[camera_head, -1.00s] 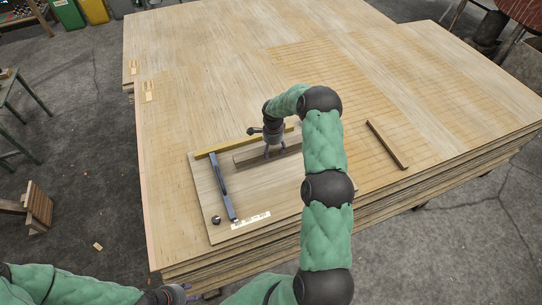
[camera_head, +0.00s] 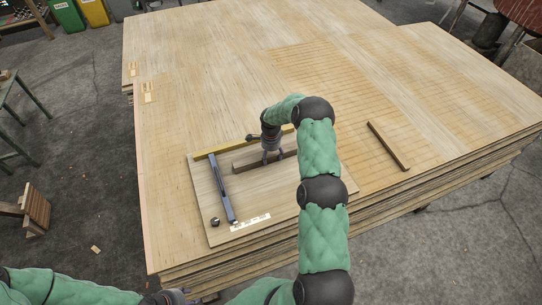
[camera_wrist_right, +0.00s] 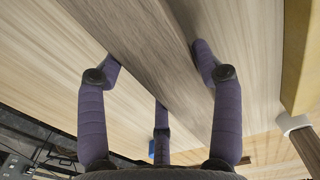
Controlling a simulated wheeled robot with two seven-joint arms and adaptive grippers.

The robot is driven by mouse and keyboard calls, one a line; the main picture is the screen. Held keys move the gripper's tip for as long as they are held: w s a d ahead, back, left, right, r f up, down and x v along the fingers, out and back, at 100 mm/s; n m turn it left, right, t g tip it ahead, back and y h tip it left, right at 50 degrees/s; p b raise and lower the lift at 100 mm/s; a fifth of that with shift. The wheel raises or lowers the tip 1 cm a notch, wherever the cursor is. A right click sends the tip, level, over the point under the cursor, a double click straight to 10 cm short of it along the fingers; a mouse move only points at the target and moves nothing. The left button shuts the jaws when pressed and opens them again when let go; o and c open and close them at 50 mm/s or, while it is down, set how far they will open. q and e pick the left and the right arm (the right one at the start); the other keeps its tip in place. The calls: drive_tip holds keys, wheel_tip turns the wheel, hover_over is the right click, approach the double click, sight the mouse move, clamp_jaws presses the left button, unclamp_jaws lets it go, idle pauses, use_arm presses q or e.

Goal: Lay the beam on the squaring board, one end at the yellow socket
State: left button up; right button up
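The squaring board (camera_head: 275,205) is a pale wooden panel on the near left of the veneer stack. A yellow strip (camera_head: 222,149) runs along its far edge and a blue-grey bar (camera_head: 221,190) crosses its left part. My right gripper (camera_head: 272,158) is closed around the middle of a brown beam (camera_head: 243,167), which is over the board, roughly along the yellow strip. In the right wrist view the beam (camera_wrist_right: 140,45) runs between the purple fingers (camera_wrist_right: 157,68); whether it touches the board is unclear. I cannot make out a separate yellow socket. My left gripper (camera_head: 180,297) is partly visible at the bottom edge.
A second brown beam (camera_head: 388,146) lies on the veneer stack (camera_head: 200,60), right of my right arm. A dark round knob (camera_head: 214,222) and a white label (camera_head: 250,222) are on the board's near part. The stack's far area is clear. A stool (camera_head: 36,208) stands on the left.

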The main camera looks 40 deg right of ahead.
sight(271, 154)
drive_tip(key=shift+o, duration=1)
drive_tip(key=shift+r, duration=0.1)
drive_tip(key=shift+r, duration=0.2)
wheel_tip(271, 154, up, 12)
drive_tip(key=p, duration=0.3)
drive_tip(key=shift+f, duration=0.1)
